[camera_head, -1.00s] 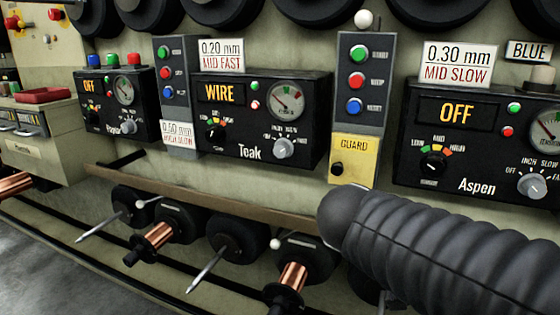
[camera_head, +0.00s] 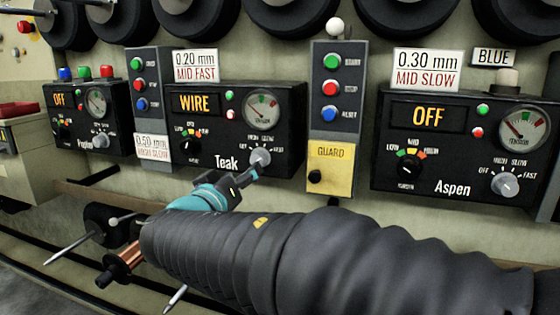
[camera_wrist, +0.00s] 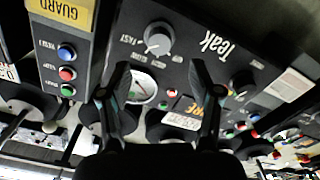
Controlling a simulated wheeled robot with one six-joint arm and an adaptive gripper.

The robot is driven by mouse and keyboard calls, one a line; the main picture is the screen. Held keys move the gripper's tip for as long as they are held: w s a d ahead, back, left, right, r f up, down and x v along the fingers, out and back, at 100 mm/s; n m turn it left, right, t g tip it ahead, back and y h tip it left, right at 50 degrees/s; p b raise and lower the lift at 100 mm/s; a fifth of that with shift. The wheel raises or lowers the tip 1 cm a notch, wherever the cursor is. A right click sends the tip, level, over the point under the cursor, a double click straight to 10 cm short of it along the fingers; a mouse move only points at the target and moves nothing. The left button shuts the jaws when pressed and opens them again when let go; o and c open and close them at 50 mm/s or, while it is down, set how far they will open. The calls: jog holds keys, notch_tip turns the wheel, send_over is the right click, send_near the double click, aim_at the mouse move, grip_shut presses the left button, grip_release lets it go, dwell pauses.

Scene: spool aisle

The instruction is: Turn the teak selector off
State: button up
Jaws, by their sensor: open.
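The Teak panel (camera_head: 190,103) is a black box whose display reads WIRE in amber. Its selector (camera_head: 260,157) is a grey round knob at the lower right of the panel, right of the name Teak. The same knob shows upside down in the wrist view (camera_wrist: 159,38); I cannot surely read which label it points at. My gripper (camera_head: 247,180) is just below the knob in the head view. In the wrist view my gripper (camera_wrist: 160,72) has its fingers apart, with nothing between them, and the knob appears beyond the fingertips, between their lines.
A black range knob (camera_head: 190,146) sits left on the same panel. A yellow GUARD box (camera_head: 330,170) and a grey button box (camera_head: 337,85) stand to the right. The Aspen panel (camera_head: 465,145) reads OFF. Copper spools (camera_head: 125,262) are below.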

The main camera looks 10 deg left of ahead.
aim_at(259, 159)
jog(key=w, duration=0.5)
jog(key=w+p, duration=0.1)
jog(key=w, duration=0.2)
jog(key=shift+w+d, duration=0.35)
jog(key=shift+d, duration=0.05)
jog(key=c, duration=1.1)
